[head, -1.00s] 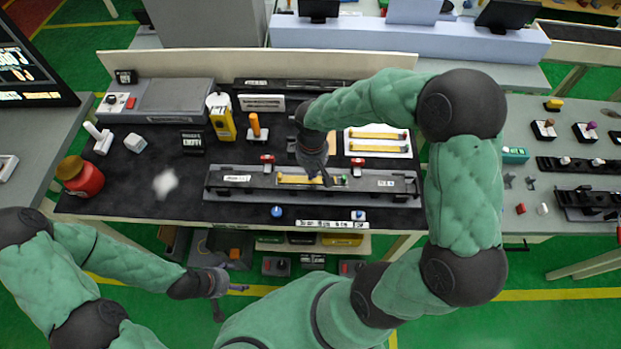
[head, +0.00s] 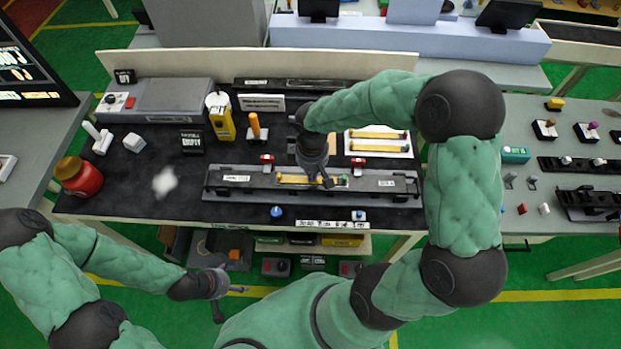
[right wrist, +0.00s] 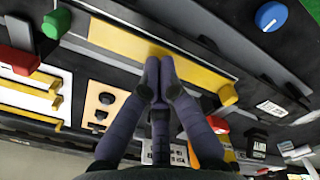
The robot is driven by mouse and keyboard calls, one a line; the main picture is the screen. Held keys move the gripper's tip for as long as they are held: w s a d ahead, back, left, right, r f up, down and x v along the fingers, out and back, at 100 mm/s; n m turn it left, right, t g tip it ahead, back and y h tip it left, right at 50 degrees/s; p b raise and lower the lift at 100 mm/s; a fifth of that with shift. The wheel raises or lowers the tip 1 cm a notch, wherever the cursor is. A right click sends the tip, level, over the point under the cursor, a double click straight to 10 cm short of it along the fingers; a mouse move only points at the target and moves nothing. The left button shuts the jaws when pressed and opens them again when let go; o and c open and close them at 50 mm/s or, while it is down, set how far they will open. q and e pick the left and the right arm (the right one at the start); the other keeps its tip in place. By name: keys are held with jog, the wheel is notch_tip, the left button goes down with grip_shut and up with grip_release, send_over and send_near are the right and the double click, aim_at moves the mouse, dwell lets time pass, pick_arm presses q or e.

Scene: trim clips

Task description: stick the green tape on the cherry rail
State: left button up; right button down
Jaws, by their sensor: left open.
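A yellow strip (head: 295,179) lies in the long grey fixture (head: 245,190) at the middle of the bench; it also shows in the right wrist view (right wrist: 200,75). My right gripper (head: 326,181) points down at this strip. In the right wrist view its fingertips (right wrist: 160,78) are together, at or just above the strip; I cannot tell whether they touch it. No part is clearly held between them. My left gripper (head: 238,290) is open and empty in front of the bench, low on the left. I cannot make out a green tape or a cherry-coloured rail.
Two yellow strips lie on a white board (head: 350,146) behind the fixture. Red clamps (head: 267,158) stand along its back edge. A blue knob (head: 277,211) is at the bench front. A red jar (head: 80,178) stands at the left.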

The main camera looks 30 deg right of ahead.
jog(key=shift+f, duration=0.4)
dwell(0.3)
dwell(0.4)
jog(key=shift+r+p, duration=2.5)
jog(key=shift+r, duration=1.05)
jog(key=shift+s+f, duration=0.1)
